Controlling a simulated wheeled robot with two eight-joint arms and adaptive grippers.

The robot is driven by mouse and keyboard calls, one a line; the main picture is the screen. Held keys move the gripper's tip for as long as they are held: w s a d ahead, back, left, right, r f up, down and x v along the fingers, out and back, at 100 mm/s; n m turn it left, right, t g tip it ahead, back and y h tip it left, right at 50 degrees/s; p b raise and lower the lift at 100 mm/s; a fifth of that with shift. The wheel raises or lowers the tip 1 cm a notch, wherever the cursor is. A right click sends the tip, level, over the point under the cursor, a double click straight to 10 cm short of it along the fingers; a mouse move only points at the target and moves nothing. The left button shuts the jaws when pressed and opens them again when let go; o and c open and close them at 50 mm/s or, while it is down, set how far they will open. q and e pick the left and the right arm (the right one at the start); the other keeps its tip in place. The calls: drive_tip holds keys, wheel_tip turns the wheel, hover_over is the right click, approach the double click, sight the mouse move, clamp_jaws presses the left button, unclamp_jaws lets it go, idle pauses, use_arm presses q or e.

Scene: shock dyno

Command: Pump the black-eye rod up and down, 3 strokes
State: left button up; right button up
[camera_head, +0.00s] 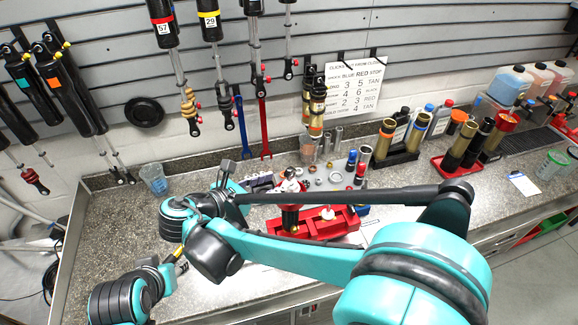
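A red vise or fixture (340,222) sits on the grey bench near the middle. A red, black and white part (291,187) stands upright in or behind it, its lower portion crossed by my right arm. I cannot make out clearly which piece is the black-eye rod. My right arm comes in from the right and crosses in front of the fixture. The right gripper (230,180) is left of the upright part, and its fingers are too small to read. My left arm is at the lower left; its gripper (180,262) is partly hidden and its opening does not show.
Shocks hang on the slatted wall, with blue and red wrenches (264,130) and a lettered card (353,84). A blue cup (154,178) stands at the left. Gold-bodied shocks, bottles and a red tray (452,170) fill the right. The bench's left end is mostly clear.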

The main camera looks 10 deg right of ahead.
sight(286, 178)
drive_tip(key=shift+w+d, duration=0.25)
drive_tip(key=shift+d, duration=0.05)
drive_tip(key=x, duration=0.6)
drive_tip(key=shift+w+d+f, duration=0.1)
drive_tip(key=shift+d+f, duration=0.1)
clamp_jaws()
